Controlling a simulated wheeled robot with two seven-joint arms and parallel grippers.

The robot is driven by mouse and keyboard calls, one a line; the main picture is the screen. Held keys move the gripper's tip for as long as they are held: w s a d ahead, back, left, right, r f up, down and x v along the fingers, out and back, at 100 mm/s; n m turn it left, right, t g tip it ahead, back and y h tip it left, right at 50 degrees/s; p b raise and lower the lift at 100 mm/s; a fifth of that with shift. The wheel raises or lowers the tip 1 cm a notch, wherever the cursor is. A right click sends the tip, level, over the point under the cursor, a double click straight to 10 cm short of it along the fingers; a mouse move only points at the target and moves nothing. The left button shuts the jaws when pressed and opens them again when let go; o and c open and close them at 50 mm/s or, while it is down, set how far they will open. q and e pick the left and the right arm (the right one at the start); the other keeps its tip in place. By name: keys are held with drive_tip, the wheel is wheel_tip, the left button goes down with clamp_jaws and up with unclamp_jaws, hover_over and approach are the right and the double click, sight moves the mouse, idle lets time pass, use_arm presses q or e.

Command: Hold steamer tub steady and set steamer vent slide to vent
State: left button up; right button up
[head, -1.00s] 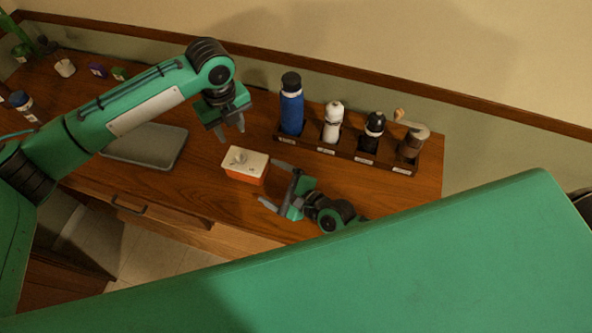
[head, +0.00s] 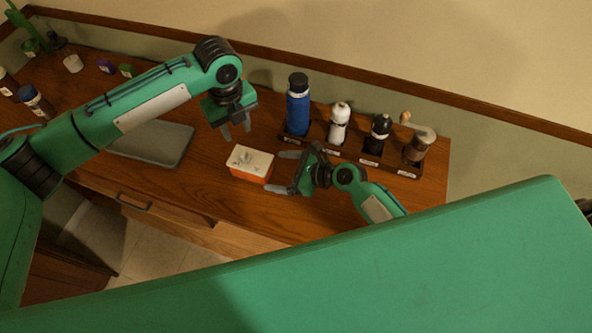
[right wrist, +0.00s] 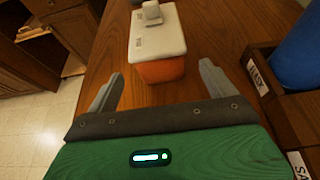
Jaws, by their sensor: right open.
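The steamer tub (head: 262,177) is a small orange box with a white lid (head: 259,160), upright on the wooden counter. A small pale vent slide (head: 246,157) sits on the lid; its setting is too small to read. In the right wrist view, the tub (right wrist: 160,70) and slide knob (right wrist: 152,13) lie ahead of the fingers. My right gripper (head: 281,172) is open at the tub's right end, with one finger toward each side; no contact shows. My left gripper (head: 236,131) is open and empty above the counter, just behind the tub.
A dark rack (head: 374,160) behind my right gripper holds a blue bottle (head: 298,108), a white mill (head: 339,125), a black mill (head: 378,136) and a grinder (head: 418,147). A grey tray (head: 155,145) lies left. Bare counter lies in front of the tub.

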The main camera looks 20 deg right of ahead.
sight(258, 169)
drive_tip(key=x, duration=0.8)
